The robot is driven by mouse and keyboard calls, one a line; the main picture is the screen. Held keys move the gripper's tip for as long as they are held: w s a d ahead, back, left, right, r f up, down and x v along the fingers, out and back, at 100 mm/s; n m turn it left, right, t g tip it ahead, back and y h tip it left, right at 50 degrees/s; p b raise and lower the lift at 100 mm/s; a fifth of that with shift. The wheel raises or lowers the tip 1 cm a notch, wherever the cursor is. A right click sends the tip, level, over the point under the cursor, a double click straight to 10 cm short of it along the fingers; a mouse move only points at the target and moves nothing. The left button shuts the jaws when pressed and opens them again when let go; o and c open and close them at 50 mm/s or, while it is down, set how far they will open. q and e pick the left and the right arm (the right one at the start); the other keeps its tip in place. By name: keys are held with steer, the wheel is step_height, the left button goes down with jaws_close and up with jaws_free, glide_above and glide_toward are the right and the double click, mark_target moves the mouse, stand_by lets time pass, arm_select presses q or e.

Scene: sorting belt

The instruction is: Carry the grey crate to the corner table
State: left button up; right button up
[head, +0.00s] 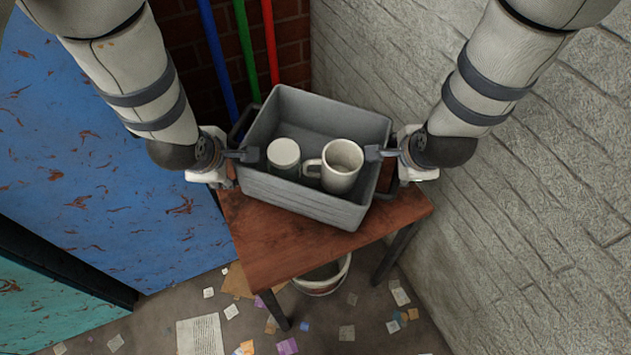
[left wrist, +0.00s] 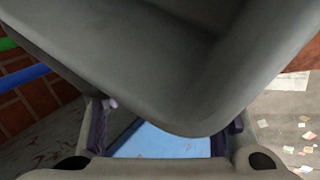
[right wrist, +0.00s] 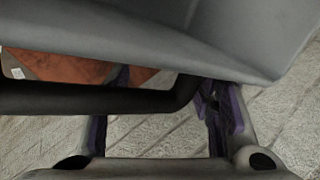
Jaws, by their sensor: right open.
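The grey crate (head: 310,200) appears to rest on the reddish-brown wooden corner table (head: 300,250), turned at an angle to it. In the crate are a white mug (head: 342,167) and a white-lidded jar (head: 283,158). My left gripper (head: 247,155) is at the crate's left end, its fingers apart; in the left wrist view no handle shows between them. My right gripper (head: 376,153) is open at the right end, beside the dark handle (right wrist: 90,98), which crosses the right wrist view. The crate's underside contact with the table is partly hidden.
A whitish bucket (head: 322,280) stands under the table. Papers (head: 200,335) litter the floor. A blue wall panel (head: 100,150) is at left, a pale block wall (head: 530,200) close at right. Blue, green and red pipes (head: 244,50) run behind.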

arm_select(q)
steer(key=shift+d+f, duration=0.35)
steer(key=shift+d, duration=0.1)
arm_select(e)
steer(key=shift+w+a+f, duration=0.1)
steer(key=shift+a+f, duration=0.1)
steer(key=shift+a, duration=0.2)
arm_select(q)
steer(key=shift+o, duration=0.8)
steer(key=a, duration=0.3)
steer(key=shift+a, duration=0.2)
arm_select(e)
steer(key=d, duration=0.3)
steer(key=shift+d, duration=0.15)
arm_select(q)
steer(key=o, duration=0.3)
steer(key=shift+a, duration=0.25)
arm_select(e)
steer(key=shift+d, duration=0.25)
steer(key=o, duration=0.5)
steer(key=shift+s, duration=0.2)
arm_select(q)
steer(key=v, duration=1.2)
steer(key=shift+a, duration=0.15)
arm_select(e)
steer(key=v, duration=1.2)
steer(key=shift+d, duration=0.15)
